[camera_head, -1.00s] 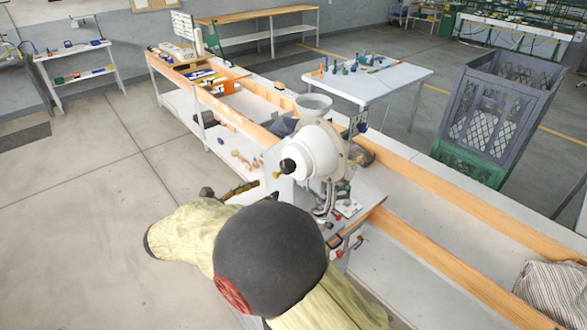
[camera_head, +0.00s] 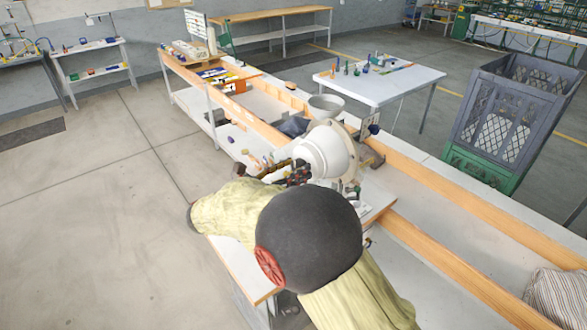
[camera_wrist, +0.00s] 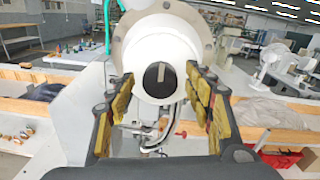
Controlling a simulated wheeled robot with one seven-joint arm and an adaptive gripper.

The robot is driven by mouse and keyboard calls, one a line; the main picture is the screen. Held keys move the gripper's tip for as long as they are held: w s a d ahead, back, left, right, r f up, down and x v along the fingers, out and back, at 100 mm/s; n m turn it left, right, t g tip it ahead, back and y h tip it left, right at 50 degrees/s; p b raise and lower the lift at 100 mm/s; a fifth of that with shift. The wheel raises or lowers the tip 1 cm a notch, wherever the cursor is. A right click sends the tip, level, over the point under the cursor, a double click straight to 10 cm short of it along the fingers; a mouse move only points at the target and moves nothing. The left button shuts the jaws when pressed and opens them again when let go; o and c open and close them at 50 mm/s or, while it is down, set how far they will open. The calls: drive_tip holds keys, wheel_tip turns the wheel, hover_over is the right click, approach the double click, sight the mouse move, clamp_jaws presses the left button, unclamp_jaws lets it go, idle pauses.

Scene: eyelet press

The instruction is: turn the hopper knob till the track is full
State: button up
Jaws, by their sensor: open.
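The white round hopper (camera_head: 325,148) of the press stands on the bench under a grey funnel (camera_head: 326,106). In the wrist view the hopper body (camera_wrist: 165,35) faces me, with the black hopper knob (camera_wrist: 158,78) at its centre. The knob's pale pointer line stands nearly upright. My gripper (camera_wrist: 163,88) is open, one yellow-padded finger on each side of the knob, with gaps to it. In the head view my gripper (camera_head: 289,175) is at the hopper's left side and hides the knob. A curved metal strip (camera_wrist: 178,118) runs down below the hopper; its filling cannot be made out.
The long bench has wooden rails (camera_head: 450,262). A striped cloth (camera_head: 556,296) lies at its right end. A white table (camera_head: 385,84) with small items and a grey crate (camera_head: 510,110) stand behind. The floor at left is clear.

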drive_tip(key=shift+d, duration=0.1)
drive_tip(key=shift+c, duration=1)
drive_tip(key=c, duration=0.9)
drive_tip(key=shift+c, duration=0.2)
